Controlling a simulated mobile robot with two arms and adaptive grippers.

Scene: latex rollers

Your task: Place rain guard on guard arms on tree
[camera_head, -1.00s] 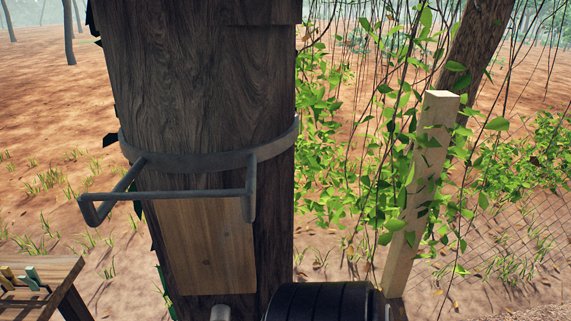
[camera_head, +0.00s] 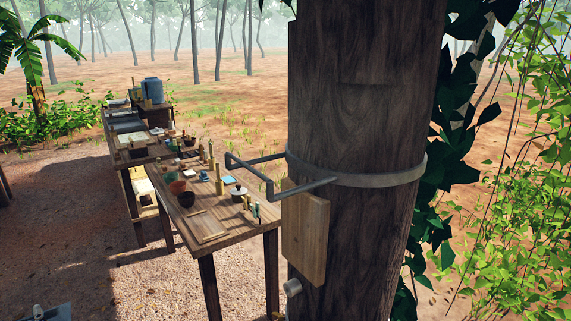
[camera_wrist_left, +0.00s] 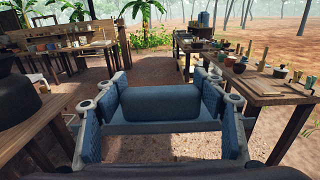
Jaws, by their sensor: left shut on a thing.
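The tree trunk (camera_head: 350,110) stands right of centre in the head view. A grey metal band (camera_head: 385,180) runs around it, and the bare guard arms (camera_head: 262,178) stick out from it to the left as a bent bar. In the left wrist view my left gripper (camera_wrist_left: 160,115) shows its blue-padded fingers on both sides. My right gripper is not in view.
A wooden panel (camera_head: 305,235) is on the trunk below the band. A long wooden table (camera_head: 240,230) with bowls, bottles and tools stands behind it to the left. Leafy vines (camera_head: 500,220) hang at right. Open ground (camera_head: 100,220) lies at front left.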

